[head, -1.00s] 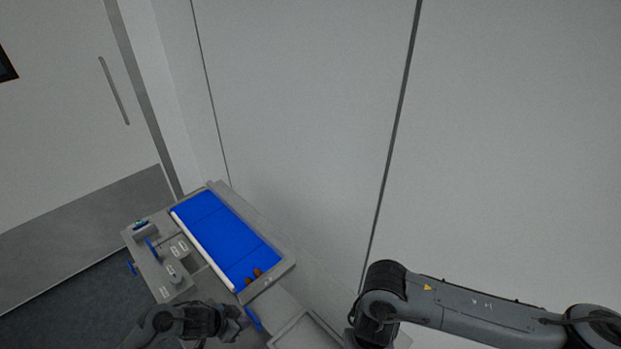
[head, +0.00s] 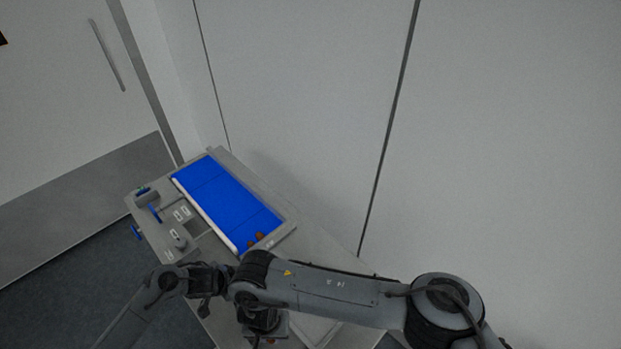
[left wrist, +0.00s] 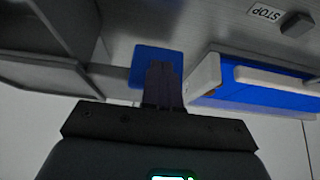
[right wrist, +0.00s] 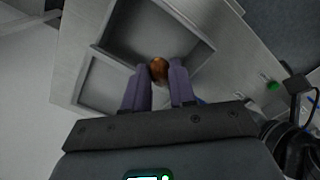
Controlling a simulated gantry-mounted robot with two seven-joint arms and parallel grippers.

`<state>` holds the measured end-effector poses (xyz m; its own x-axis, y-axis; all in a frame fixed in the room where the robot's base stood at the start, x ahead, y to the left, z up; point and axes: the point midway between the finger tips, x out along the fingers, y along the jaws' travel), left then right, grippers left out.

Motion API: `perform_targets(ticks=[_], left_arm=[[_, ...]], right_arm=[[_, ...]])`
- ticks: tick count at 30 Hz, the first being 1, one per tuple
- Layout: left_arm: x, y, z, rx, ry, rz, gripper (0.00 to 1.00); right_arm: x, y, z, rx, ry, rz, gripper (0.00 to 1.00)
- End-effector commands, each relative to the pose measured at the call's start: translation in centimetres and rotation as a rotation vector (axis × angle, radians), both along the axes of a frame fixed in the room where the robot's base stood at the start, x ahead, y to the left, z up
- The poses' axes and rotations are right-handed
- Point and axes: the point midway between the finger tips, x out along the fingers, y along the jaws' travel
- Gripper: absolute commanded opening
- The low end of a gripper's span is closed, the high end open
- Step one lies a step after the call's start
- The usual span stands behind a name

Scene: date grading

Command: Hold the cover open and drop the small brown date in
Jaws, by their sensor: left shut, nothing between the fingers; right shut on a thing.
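My right gripper (right wrist: 160,72) is shut on a small brown date (right wrist: 158,69), held at its fingertips. In the right wrist view the date shows against a grey open-topped compartment (right wrist: 205,57); I cannot tell its height above it. My left gripper (left wrist: 163,70) is shut and empty, its fingertips against or just in front of a flat blue plate (left wrist: 143,57). I cannot tell whether they touch, or whether this plate is the cover. In the head view the right arm hides most of the tray area and its own fingers.
A blue belt (head: 215,190) in a grey frame carries brown dates (head: 255,239) at its near end. A second grey compartment (right wrist: 100,88) adjoins the first. A panel with a STOP label (left wrist: 265,13) and small blue levers (head: 154,213) stand beside the belt. A wall is behind.

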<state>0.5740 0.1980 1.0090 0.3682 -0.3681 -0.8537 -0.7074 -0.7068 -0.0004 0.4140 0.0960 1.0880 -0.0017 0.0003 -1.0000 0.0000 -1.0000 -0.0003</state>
Motion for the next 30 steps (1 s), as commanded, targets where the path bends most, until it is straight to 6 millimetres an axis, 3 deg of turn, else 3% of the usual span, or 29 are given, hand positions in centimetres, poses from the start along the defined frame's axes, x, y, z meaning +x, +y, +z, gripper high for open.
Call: perform_targets(ticks=[3,9,23,24,30], left_arm=[[0.1,-0.1,0.1,-0.003,-0.003,0.001,0.00],[0.1,-0.1,0.1,-0.003,-0.003,0.000,0.00],[0.1,-0.2,0.1,-0.004,-0.004,0.000,0.00],[0.1,-0.2,0.1,-0.004,-0.003,-0.001,0.00],[0.1,-0.2,0.1,-0.004,-0.003,-0.001,0.00]], right_arm=[[-0.1,0.0,-2.0,0.000,0.003,-0.003,0.11],[0.0,0.0,-4.2,0.002,0.001,-0.001,0.11],[0.0,0.0,-5.1,0.002,-0.001,0.000,0.11],[0.0,0.0,-5.1,0.002,-0.001,0.000,0.28],[0.0,0.0,-5.1,0.002,-0.001,0.000,0.55]])
